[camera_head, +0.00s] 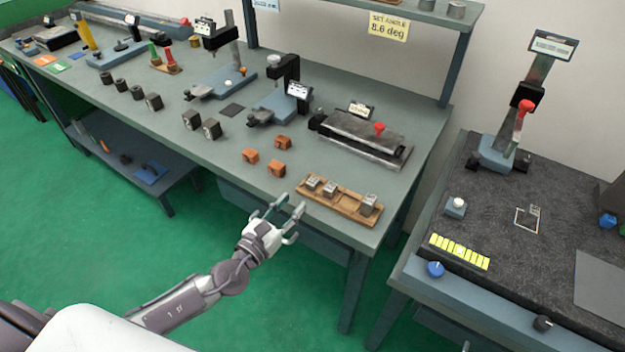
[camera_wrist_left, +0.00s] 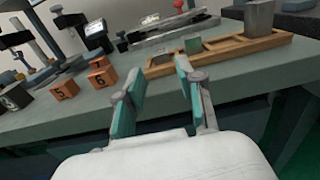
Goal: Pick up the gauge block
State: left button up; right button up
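Several grey metal blocks, which look like gauge blocks, sit in a wooden tray (camera_head: 345,204) at the front right of the workbench. The largest block (camera_head: 368,204) stands at the tray's right end, and smaller ones (camera_head: 312,183) are toward its left. In the left wrist view the large block (camera_wrist_left: 259,18) is at upper right and a smaller block (camera_wrist_left: 192,45) is just beyond my fingers. Which one the task means I cannot tell. My left gripper (camera_head: 284,212) is open and empty, in front of the bench edge near the tray's left end. My right gripper is not in view.
Orange numbered blocks (camera_head: 277,168) lie left of the tray. Behind it is a long metal fixture with a red knob (camera_head: 379,128). To the right stands a dark-topped table (camera_head: 480,215) with a measuring stand. Green floor is clear in front.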

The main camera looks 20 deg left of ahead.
aim_at(313, 180)
pick_arm(q)
jog(key=x, duration=0.4)
jog(key=shift+w+d, duration=0.1)
jog(key=shift+w, duration=0.15)
jog(key=x, duration=0.5)
jog(key=shift+w+f+p, duration=0.1)
jog(key=shift+w+p, duration=0.15)
jog(key=shift+p, duration=0.1)
jog(key=shift+s, duration=0.1)
grip_shut()
